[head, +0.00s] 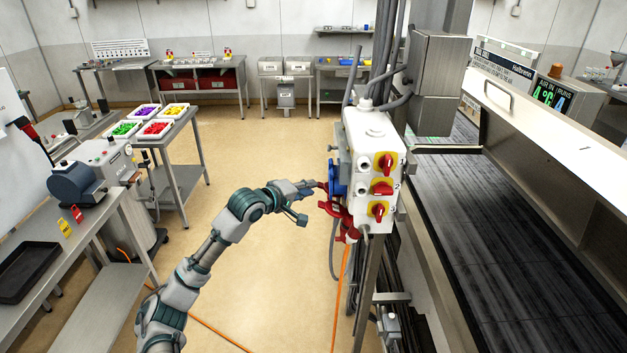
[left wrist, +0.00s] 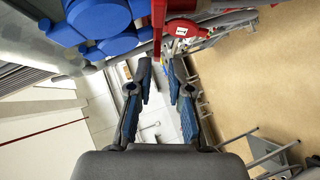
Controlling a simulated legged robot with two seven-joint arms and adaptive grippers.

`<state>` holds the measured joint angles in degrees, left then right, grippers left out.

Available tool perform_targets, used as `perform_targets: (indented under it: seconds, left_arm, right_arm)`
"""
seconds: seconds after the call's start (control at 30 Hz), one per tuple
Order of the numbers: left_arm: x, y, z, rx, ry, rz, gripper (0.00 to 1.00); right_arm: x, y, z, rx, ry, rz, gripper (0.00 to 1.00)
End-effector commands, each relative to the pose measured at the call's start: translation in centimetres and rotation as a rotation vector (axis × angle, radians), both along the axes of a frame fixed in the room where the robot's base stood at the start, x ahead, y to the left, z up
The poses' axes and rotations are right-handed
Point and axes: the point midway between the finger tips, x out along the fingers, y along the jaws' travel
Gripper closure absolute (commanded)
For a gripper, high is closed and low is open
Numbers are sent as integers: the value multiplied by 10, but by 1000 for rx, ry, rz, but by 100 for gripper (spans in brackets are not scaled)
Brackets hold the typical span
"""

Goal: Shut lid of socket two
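A white switch box (head: 367,150) hangs on a post, with blue sockets (head: 337,180) and red socket parts (head: 334,210) on its left side. Red pieces stick out from it toward my left gripper (head: 306,194). I cannot tell which socket is number two. My left gripper is open and empty, just left of the red parts; contact is unclear. In the left wrist view the fingers (left wrist: 160,66) stand apart. A red part with a white label (left wrist: 184,29) and a red bar (left wrist: 158,22) lie beyond the tips, with blue sockets (left wrist: 105,22) at upper left. My right gripper is out of view.
A conveyor (head: 530,220) with metal walls runs along the right. Pipes and a post stand behind and below the box. An orange cable (head: 342,290) hangs to the floor.

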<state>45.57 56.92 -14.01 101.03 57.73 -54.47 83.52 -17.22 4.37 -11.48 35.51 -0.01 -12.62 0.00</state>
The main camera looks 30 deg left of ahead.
Motion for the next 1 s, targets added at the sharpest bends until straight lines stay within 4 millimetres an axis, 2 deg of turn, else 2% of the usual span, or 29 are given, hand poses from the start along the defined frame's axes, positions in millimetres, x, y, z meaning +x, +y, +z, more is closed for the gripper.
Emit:
perform_targets:
  seconds: [0.1, 0.2, 0.57, 0.63, 1.0]
  left_arm:
    - [17, -4, -3, -3, -1, -2, 81]
    - [25, -4, -7, -2, 0, 1, 81]
    - [31, -2, -11, -2, 1, 0, 81]
    - [31, -2, -11, -2, 1, 0, 99]
    - [30, -3, -11, -6, -4, 1, 100]
  right_arm:
    - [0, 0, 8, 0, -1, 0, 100]
    - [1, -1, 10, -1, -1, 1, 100]
    - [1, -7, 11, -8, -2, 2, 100]
    - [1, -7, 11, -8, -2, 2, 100]
    - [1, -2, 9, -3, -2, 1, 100]
